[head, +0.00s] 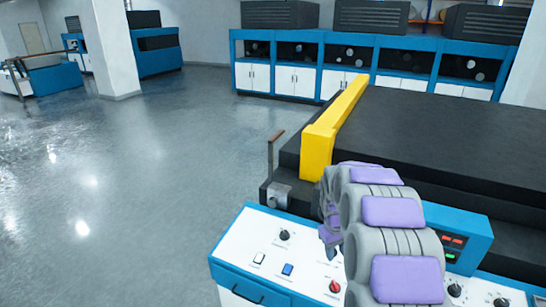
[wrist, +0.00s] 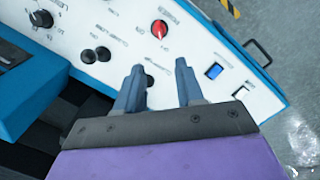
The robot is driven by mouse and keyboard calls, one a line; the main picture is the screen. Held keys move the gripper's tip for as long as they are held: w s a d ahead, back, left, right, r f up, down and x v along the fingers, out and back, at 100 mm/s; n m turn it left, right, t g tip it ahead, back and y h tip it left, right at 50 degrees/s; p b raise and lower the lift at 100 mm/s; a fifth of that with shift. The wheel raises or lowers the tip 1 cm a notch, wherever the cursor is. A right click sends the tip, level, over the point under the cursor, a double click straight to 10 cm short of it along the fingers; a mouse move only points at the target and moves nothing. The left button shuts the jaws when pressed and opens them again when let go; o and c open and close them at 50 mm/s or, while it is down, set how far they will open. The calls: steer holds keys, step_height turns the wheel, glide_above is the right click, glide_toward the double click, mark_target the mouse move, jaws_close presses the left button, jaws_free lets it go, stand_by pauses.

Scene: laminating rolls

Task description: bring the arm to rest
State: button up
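My gripper shows in the wrist view (wrist: 157,82) with its two fingers apart and nothing between them. It is over the white control panel (wrist: 185,25), near a black button that one finger partly hides. The red knob (wrist: 159,28) and the blue switch (wrist: 214,71) are just beyond the fingertips. In the head view my grey and purple arm reaches over the panel (head: 240,243), and the gripper's fingers are mostly hidden by the arm. I cannot tell whether the fingertips touch the panel.
A lever (head: 271,155) stands at the machine's near corner. A yellow bar (head: 330,130) and dark machine bed (head: 430,130) lie behind the panel. Blue cabinets (head: 318,76) line the back wall. A white pillar (head: 115,50) stands left. The glossy floor (head: 140,180) at left is clear.

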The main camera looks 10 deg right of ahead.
steer(key=s+a+r+b, duration=0.2)
steer(key=s+a, duration=0.2)
steer(key=s, duration=0.5)
steer(key=s+a+r+m+g+y+b, duration=0.15)
steer(key=s+a, duration=0.25)
steer(key=s, duration=0.5)
steer(key=s+a+r+h+b, duration=0.1)
steer(key=s+a+r+b, duration=0.15)
steer(key=s, duration=0.65)
steer(key=s+a+f, duration=0.1)
steer(key=s, duration=0.5)
steer(key=s+a, duration=0.2)
steer(key=s, duration=0.5)
steer(key=shift+a+f+m+y+b, duration=0.25)
steer(key=shift+f+m+y+b, duration=0.1)
steer(key=shift+f+y+b, duration=0.1)
steer(key=shift+g, duration=0.25)
